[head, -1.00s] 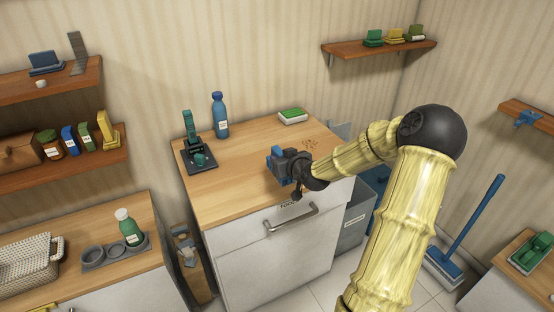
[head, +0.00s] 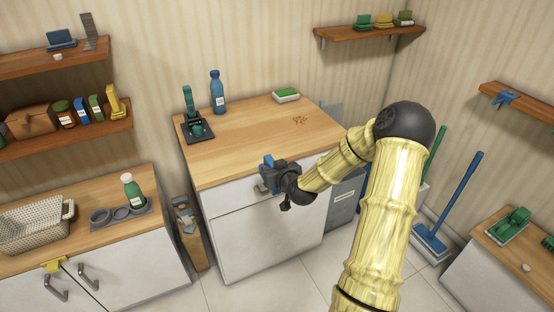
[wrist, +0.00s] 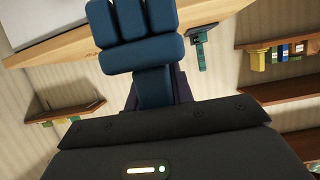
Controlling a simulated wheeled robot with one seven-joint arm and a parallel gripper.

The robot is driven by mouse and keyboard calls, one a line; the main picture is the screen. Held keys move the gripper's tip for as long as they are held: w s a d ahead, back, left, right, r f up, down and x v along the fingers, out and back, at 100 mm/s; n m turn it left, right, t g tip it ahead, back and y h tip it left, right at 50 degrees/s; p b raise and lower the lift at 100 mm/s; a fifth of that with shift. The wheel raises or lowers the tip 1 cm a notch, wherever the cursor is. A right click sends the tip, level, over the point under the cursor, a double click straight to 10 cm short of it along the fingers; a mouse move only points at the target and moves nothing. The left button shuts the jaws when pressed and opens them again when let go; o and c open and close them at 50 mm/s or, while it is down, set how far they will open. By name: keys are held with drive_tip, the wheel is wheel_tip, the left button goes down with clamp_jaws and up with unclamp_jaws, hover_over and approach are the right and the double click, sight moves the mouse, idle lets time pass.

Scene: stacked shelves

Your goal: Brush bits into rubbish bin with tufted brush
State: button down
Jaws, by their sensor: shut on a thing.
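My gripper (head: 270,175) is in front of the drawer front of the wooden-topped cabinet (head: 235,155), near the front edge of its top. It is shut on a blue brush (wrist: 155,50), seen in the wrist view as a short handle with several rounded blue blocks at its end. In the head view only a little of the blue brush (head: 267,160) shows. Small brown bits (head: 299,121) lie in a loose patch on the right part of the top, apart from the brush. A grey rubbish bin (head: 345,205) with a white label stands right of the cabinet, partly hidden by my arm.
A green stand-like tool (head: 191,112) on a dark base, a blue bottle (head: 217,92) and a green-and-white block (head: 286,95) stand along the back and left of the top. A long-handled blue broom (head: 450,205) stands at the right. The top's middle is clear.

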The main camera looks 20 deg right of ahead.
drive_tip(key=s+a+f, duration=0.4)
drive_tip(key=a+f, duration=0.2)
drive_tip(key=f, duration=0.1)
drive_tip(key=s+a+f, duration=0.5)
drive_tip(key=a+f, duration=0.2)
drive_tip(key=f, duration=0.1)
drive_tip(key=shift+a+f, duration=0.15)
drive_tip(key=shift+f, duration=0.1)
